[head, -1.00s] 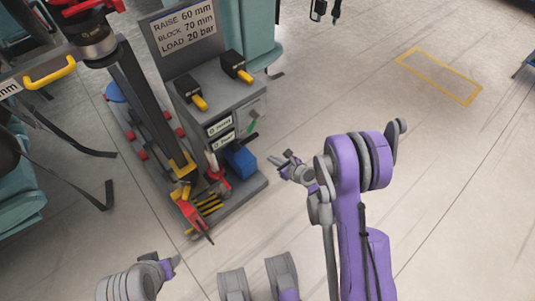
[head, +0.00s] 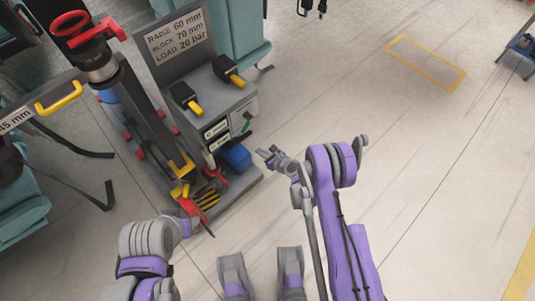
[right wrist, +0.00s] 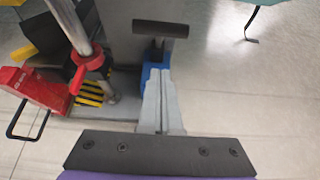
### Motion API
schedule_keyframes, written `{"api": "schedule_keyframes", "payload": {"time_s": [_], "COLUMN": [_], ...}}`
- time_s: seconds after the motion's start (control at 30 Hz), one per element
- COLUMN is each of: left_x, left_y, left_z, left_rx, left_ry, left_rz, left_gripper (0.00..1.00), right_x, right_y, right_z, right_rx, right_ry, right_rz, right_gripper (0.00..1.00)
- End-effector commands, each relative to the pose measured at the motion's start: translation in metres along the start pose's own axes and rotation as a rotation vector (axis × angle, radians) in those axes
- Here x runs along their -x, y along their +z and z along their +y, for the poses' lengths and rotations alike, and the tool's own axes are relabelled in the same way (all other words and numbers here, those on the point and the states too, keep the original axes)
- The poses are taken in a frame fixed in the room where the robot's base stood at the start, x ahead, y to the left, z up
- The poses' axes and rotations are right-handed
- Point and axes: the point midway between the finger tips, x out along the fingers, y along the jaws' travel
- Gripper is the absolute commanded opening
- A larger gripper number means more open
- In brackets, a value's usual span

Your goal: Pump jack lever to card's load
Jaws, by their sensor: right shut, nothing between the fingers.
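The card (head: 175,35) on the grey stand reads RAISE 60 mm, BLOCK 70 mm, LOAD 20 bar. Two small readouts (head: 217,134) sit on the stand's front, too small to read surely. A blue pump box (head: 237,158) is at the stand's foot. In the right wrist view a black T-shaped lever handle (right wrist: 160,29) rises above the blue box (right wrist: 153,74). My right gripper (head: 270,157) is shut and empty, just right of the box; its fingers (right wrist: 163,85) point toward the lever, apart from it. My left gripper (head: 190,222) is low left, its fingers unclear.
A red and yellow jack part (head: 205,198) stands on the base left of the box. Two black-and-yellow blocks (head: 187,98) lie on the stand's top. A dark column with a red top (head: 85,30) is at the left.

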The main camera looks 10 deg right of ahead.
Motion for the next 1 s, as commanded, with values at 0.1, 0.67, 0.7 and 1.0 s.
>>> {"api": "schedule_keyframes", "payload": {"time_s": [0.1, 0.67, 0.7, 1.0], "left_x": [-0.004, -0.004, -0.004, -0.011], "left_y": [0.001, 0.001, 0.001, 0.003], "left_z": [0.0, 0.0, 0.0, 0.0], "left_rx": [0.0, 0.0, 0.0, 0.0], "left_ry": [0.0, 0.0, 0.0, 0.0], "left_rz": [-0.001, -0.001, -0.001, -0.004], "left_gripper": [0.5, 0.5, 0.5, 0.5], "right_x": [-0.027, -0.062, -0.062, -0.066], "right_y": [-0.001, 0.029, 0.029, 0.033], "right_z": [0.001, 0.0, 0.0, 0.001], "right_rx": [-0.001, -0.001, -0.001, -0.001], "right_ry": [0.002, 0.0, 0.0, 0.001], "right_rz": [0.0, 0.0, 0.0, 0.014], "right_gripper": [0.0, 0.0, 0.0, 0.0]}}
